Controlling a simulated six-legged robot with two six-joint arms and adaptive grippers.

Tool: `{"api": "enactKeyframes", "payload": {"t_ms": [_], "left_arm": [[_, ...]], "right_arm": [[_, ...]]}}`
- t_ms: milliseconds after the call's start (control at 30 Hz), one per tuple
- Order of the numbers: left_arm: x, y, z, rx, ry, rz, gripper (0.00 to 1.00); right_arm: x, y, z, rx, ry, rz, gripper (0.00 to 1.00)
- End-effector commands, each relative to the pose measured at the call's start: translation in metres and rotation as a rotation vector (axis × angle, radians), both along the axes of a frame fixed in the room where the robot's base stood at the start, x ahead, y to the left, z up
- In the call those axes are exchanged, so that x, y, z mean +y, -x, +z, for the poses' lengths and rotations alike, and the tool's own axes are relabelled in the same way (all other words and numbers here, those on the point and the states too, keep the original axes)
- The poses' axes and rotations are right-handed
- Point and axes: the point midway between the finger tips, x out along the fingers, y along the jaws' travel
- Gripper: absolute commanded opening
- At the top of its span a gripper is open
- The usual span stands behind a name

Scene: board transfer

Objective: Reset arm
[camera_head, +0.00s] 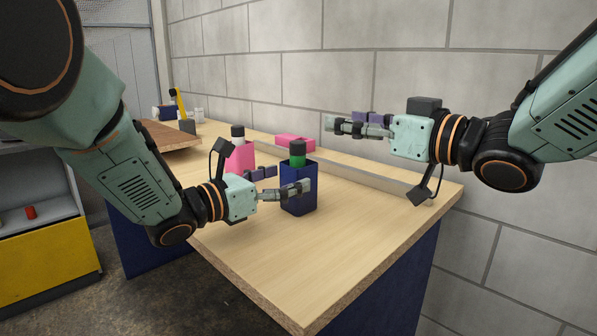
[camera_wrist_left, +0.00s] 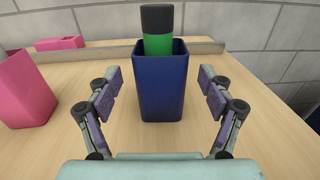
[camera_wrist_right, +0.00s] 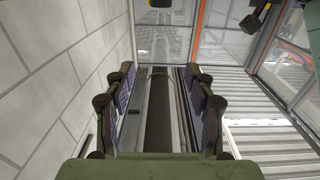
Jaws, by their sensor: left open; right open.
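My left gripper (camera_head: 283,182) is open and low over the table, its fingers pointing at a blue container (camera_head: 298,200). In the left wrist view the blue container (camera_wrist_left: 163,95) stands upright between and beyond the spread fingers, apart from them. A green bottle with a black cap (camera_head: 297,153) stands inside it; its lower part is hidden. My right gripper (camera_head: 357,124) is open and empty, raised above the back edge of the table. In the right wrist view nothing lies between its fingers.
The wooden table (camera_head: 330,250) is clear in front. A pink container (camera_head: 241,157) with a black-capped item stands left of the blue one. A pink tray (camera_head: 294,143) lies at the back by a ledge and block wall (camera_head: 290,80). A yellow-fronted cabinet (camera_head: 45,258) stands at left.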

Motion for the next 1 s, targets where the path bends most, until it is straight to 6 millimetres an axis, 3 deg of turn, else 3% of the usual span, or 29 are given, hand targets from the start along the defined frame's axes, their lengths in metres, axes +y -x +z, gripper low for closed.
{"api": "enactKeyframes", "payload": {"t_ms": [233,533,1000], "left_arm": [[-0.031,-0.026,-0.001,0.000,0.000,-0.002,0.80],[-0.029,-0.025,0.000,0.001,0.001,0.000,0.80],[-0.029,-0.024,0.000,0.001,0.001,-0.001,0.80]], "right_arm": [[0.001,-0.002,0.000,-0.001,0.002,0.000,0.55],[0.024,-0.026,0.000,-0.001,0.004,0.000,0.55],[0.026,-0.028,0.000,0.000,0.000,-0.002,0.55]]}}
